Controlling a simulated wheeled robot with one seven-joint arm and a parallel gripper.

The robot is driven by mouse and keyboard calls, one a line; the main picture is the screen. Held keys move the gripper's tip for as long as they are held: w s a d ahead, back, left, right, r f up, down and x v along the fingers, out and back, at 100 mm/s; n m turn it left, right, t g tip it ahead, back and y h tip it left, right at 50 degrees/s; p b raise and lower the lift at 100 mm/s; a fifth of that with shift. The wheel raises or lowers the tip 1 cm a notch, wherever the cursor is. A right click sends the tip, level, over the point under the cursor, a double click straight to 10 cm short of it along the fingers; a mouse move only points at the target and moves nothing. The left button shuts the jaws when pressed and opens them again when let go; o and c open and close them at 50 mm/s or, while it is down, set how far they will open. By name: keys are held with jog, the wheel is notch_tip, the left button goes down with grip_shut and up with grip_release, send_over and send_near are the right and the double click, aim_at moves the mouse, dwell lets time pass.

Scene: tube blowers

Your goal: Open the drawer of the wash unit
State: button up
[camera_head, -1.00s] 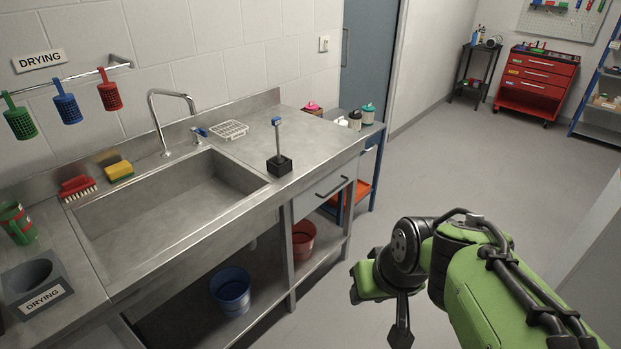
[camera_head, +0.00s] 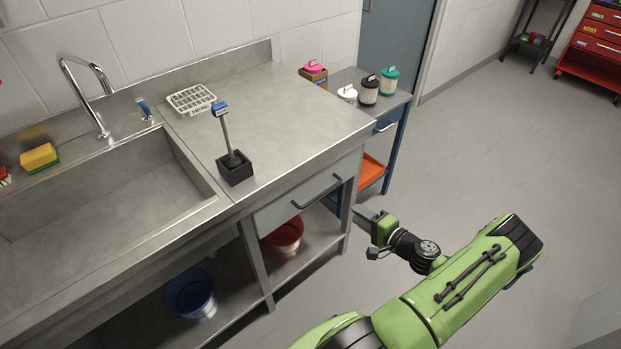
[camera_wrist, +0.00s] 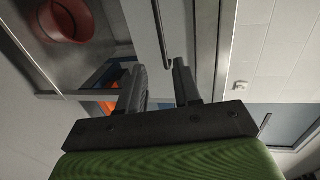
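The wash unit (camera_head: 290,135) is a steel counter with a sink on the left. Its drawer (camera_head: 275,212) is a shut steel front under the right end of the counter. The drawer's dark bar handle (camera_head: 317,192) runs along the upper part of that front. My gripper (camera_head: 362,216) is right of the drawer front and apart from the handle, at about counter-leg height. In the wrist view my gripper (camera_wrist: 160,80) has its two dark fingers apart with nothing between them. The handle (camera_wrist: 160,35) shows ahead, beyond the fingertips.
A red bucket (camera_head: 285,238) and a blue bucket (camera_head: 190,295) stand on the lower shelf. A blue-framed cart (camera_head: 393,118) with bottles stands against the unit's right end. A black-based stand (camera_head: 235,170) is on the counter.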

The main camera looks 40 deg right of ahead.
aim_at(324, 192)
jog(key=b+x, duration=0.2)
jog(key=x, duration=1.3)
jog(key=shift+w, duration=0.2)
grip_shut()
